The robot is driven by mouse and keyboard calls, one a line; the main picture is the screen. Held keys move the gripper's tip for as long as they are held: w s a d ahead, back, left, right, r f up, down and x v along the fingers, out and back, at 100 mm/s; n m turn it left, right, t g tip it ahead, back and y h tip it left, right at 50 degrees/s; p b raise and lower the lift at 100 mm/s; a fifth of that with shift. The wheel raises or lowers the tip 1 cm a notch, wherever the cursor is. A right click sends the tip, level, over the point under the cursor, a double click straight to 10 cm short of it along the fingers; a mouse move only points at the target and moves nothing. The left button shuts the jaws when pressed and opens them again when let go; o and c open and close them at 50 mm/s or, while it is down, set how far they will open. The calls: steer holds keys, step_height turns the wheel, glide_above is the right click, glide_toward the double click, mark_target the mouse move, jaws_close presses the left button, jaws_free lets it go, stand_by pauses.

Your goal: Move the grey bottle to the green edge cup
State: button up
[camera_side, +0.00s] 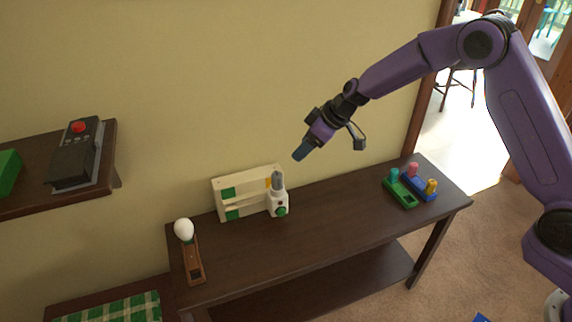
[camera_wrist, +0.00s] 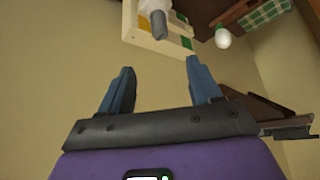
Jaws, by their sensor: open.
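A grey bottle-like piece (camera_side: 277,180) stands upright at the top of a white holder (camera_side: 276,204) with a green knob, in front of a cream rack on the table. In the wrist view the grey piece (camera_wrist: 159,25) shows at the top, beyond the fingers. A green tray (camera_side: 402,193) with a teal piece (camera_side: 393,174) sits at the table's right end; I cannot tell which thing is the green edge cup. My gripper (camera_side: 300,154) is in the air above and to the right of the rack. It is open and empty, fingers apart in the wrist view (camera_wrist: 160,68).
The cream rack (camera_side: 228,181) has green and orange squares. A blue tray (camera_side: 418,185) holds pink and yellow pieces beside the green tray. A white egg-shaped thing on a brown stand (camera_side: 193,262) is at the table's left. The middle of the dark table (camera_side: 330,220) is clear.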

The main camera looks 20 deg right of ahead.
mark_target(277, 174)
steer(key=x, duration=1.5)
steer(key=shift+w+a+f, duration=0.1)
steer(key=shift+a+f, duration=0.05)
steer(key=shift+f, duration=0.1)
steer(key=c, duration=1.1)
